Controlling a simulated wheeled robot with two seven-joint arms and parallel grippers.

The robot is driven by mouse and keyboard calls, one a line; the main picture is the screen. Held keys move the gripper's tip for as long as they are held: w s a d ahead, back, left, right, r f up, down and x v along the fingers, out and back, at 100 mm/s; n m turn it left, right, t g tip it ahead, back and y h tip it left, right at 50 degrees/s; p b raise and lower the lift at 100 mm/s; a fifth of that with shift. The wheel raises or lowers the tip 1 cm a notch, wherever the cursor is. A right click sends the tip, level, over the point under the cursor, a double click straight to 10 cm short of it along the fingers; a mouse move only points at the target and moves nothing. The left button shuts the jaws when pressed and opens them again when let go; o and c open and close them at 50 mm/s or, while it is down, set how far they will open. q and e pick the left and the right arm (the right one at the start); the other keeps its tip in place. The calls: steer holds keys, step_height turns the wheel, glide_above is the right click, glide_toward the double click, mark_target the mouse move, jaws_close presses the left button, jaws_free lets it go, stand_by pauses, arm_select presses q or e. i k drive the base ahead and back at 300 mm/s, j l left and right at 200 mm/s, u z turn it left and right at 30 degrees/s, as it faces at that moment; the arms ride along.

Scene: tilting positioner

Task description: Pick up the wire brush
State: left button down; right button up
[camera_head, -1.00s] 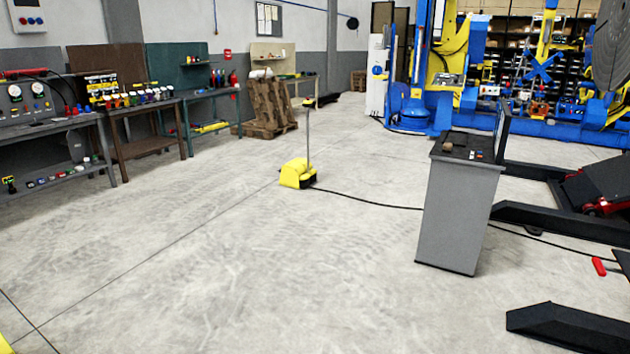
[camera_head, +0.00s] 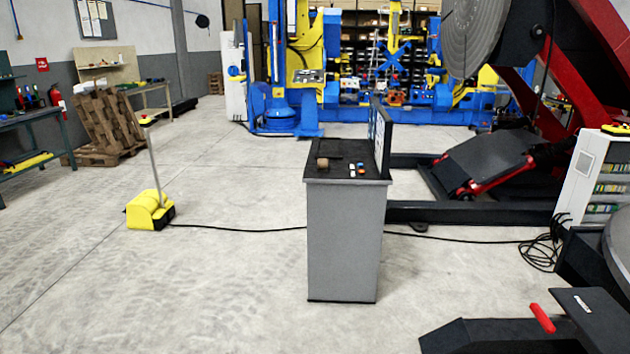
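I cannot clearly make out a wire brush. A small brown block-like object (camera_head: 322,163) lies at the left of the dark top of a grey pedestal (camera_head: 343,240); it is too small to tell whether it is the brush. A red handle-like piece (camera_head: 542,318) shows at the lower right, on or beside a dark metal base; what it belongs to is unclear. Neither of my grippers is in view.
A yellow floor unit with a post (camera_head: 148,210) stands at left, its black cable (camera_head: 240,229) running across the floor past the pedestal. The positioner's dark frame (camera_head: 460,213) and red arms fill the right. Floor before the pedestal's left side is clear.

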mark_target(322, 163)
steer(key=i+j+z, duration=0.1)
steer(key=i, duration=0.55)
steer(key=i+j, duration=0.2)
steer(key=i, duration=0.5)
steer(key=z, duration=2.8)
steer(key=u, duration=2.75)
steer(key=i+z, duration=0.35)
steer(key=i, duration=0.15)
